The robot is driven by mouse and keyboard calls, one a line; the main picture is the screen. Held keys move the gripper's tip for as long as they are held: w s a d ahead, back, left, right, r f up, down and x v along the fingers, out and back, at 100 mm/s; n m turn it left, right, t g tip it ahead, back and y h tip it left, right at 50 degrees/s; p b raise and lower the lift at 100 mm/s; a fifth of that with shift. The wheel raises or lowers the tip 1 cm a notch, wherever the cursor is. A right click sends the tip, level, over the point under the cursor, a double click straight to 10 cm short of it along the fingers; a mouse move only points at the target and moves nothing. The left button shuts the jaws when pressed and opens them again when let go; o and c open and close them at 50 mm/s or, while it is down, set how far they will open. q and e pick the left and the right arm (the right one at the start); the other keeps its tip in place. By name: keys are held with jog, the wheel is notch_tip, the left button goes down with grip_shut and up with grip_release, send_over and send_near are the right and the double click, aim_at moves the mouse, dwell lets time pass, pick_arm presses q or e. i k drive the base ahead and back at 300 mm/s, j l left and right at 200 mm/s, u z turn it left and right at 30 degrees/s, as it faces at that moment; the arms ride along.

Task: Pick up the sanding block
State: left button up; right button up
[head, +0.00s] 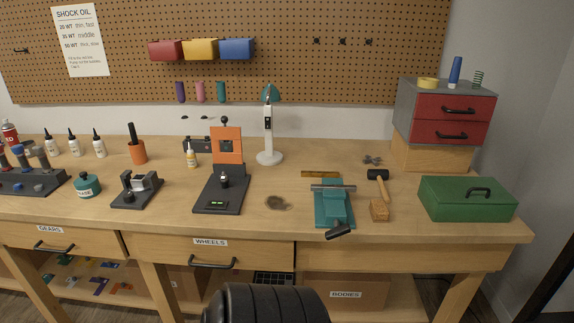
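A small brown block (379,210), which looks like the sanding block, sits near the front edge of the workbench, right of the teal vise (334,204). A hammer (379,183) lies just behind it, its handle end close to the block. Neither of my grippers shows in the head view, and nothing is seen holding the block. A black ridged rounded shape at the bottom centre is cut off by the frame, and I cannot tell what it is.
A green toolbox (466,198) stands right of the block, with a gap between. The vise's black handle (338,230) juts past the front edge. A brass-coloured bar (320,174) lies behind the vise. An orange-backed stand (224,170) is further left.

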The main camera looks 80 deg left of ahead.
aim_at(379, 210)
jog(key=j+u, duration=0.1)
jog(key=u, duration=0.35)
jog(key=j+u, duration=0.1)
jog(key=u, duration=0.4)
jog(key=j+u, duration=0.1)
jog(key=u, duration=0.35)
jog(key=j+u, duration=0.15)
jog(key=u, duration=0.3)
jog(key=i+j+u, duration=0.2)
jog(key=k, duration=0.1)
